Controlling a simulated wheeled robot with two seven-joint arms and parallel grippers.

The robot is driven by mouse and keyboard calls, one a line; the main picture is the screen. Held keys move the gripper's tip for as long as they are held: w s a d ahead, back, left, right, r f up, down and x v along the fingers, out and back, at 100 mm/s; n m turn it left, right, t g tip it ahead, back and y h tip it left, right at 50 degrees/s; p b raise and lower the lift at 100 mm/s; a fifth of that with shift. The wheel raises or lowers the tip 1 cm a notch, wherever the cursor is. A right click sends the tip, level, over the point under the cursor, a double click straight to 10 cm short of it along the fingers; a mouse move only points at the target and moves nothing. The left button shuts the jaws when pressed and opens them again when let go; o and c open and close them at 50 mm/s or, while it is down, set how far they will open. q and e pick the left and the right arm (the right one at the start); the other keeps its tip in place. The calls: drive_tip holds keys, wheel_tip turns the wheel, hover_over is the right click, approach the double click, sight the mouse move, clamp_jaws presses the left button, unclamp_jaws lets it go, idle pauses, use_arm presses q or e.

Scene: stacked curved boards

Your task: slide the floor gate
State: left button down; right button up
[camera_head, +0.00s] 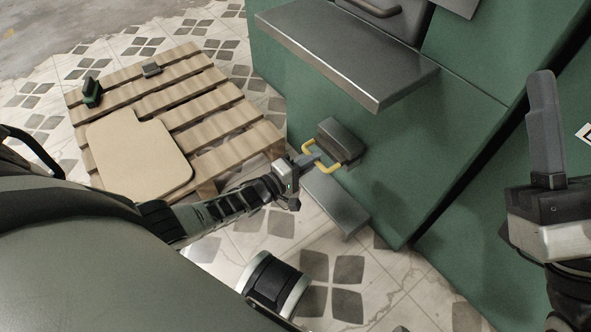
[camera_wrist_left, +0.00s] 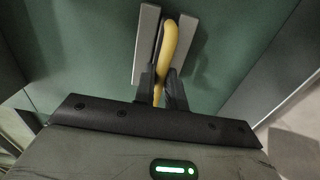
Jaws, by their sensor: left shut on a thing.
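A yellow handle (camera_head: 323,168) sticks out from a dark grey block (camera_head: 341,141) low on the green machine's front; I take this block to be the floor gate. My left gripper (camera_head: 308,161) is shut on the handle. In the left wrist view the yellow handle (camera_wrist_left: 170,40) runs down between the two fingers of the left gripper (camera_wrist_left: 161,78), in front of a pale grey part. My right gripper (camera_head: 544,120) stands at the right edge of the head view with its finger upright, apart from the handle; whether it is open is unclear.
A grey shelf (camera_head: 345,55) juts out above the handle, and a lower grey ledge (camera_head: 336,204) lies beneath it. The green machine (camera_head: 440,130) fills the right. A wooden pallet (camera_head: 200,90) with a beige board (camera_head: 138,155) lies left on the tiled floor.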

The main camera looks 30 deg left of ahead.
use_arm(q)
drive_tip(key=shift+w, duration=0.25)
drive_tip(key=c, duration=1.4)
unclamp_jaws()
drive_tip(key=shift+c, duration=0.2)
drive_tip(key=p+v, duration=0.2)
drive_tip(key=v, duration=0.5)
drive_tip(key=shift+d, duration=0.1)
